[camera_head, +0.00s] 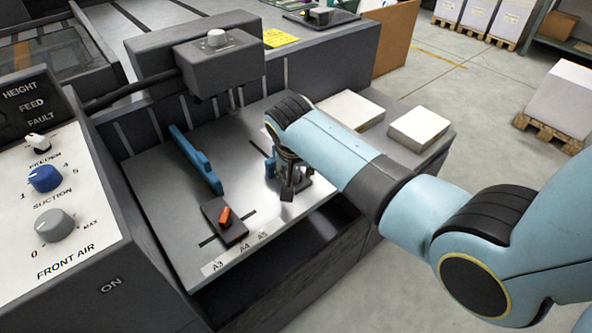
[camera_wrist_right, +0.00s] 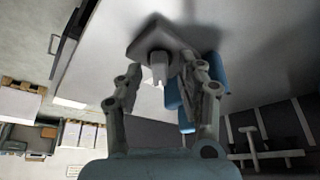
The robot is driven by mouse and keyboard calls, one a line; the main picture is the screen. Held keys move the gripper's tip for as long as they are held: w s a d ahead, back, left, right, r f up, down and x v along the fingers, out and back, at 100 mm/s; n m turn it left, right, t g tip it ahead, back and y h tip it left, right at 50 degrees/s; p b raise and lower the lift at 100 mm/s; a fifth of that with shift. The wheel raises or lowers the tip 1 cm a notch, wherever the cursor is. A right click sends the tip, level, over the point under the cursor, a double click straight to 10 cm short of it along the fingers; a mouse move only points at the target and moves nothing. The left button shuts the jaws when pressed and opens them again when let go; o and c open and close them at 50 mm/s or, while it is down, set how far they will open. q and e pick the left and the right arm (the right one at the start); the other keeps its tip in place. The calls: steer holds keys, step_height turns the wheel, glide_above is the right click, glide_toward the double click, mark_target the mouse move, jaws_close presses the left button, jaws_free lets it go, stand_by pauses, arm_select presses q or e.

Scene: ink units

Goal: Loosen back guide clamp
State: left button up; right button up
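In the right wrist view a grey square clamp block (camera_wrist_right: 135,43) carries a pale knob or lever (camera_wrist_right: 158,66). My right gripper (camera_wrist_right: 162,70) is open, with one finger on each side of the lever; a gap seems to show on both sides. A blue guide (camera_wrist_right: 216,72) stands behind the right-hand finger. In the head view my right gripper (camera_head: 290,180) points down at the tray, and the clamp is mostly hidden by it. A bit of the blue guide (camera_head: 270,166) shows beside it. My left gripper is not in view.
A long blue guide (camera_head: 197,160) and a dark clamp (camera_head: 233,231) with an orange lever (camera_head: 225,216) sit left on the grey tray (camera_head: 165,205). A control panel (camera_head: 45,210) stands left. Paper stacks (camera_head: 418,125) lie right. A grey sensor housing (camera_head: 218,62) overhangs the back.

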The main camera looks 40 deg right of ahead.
jaws_close()
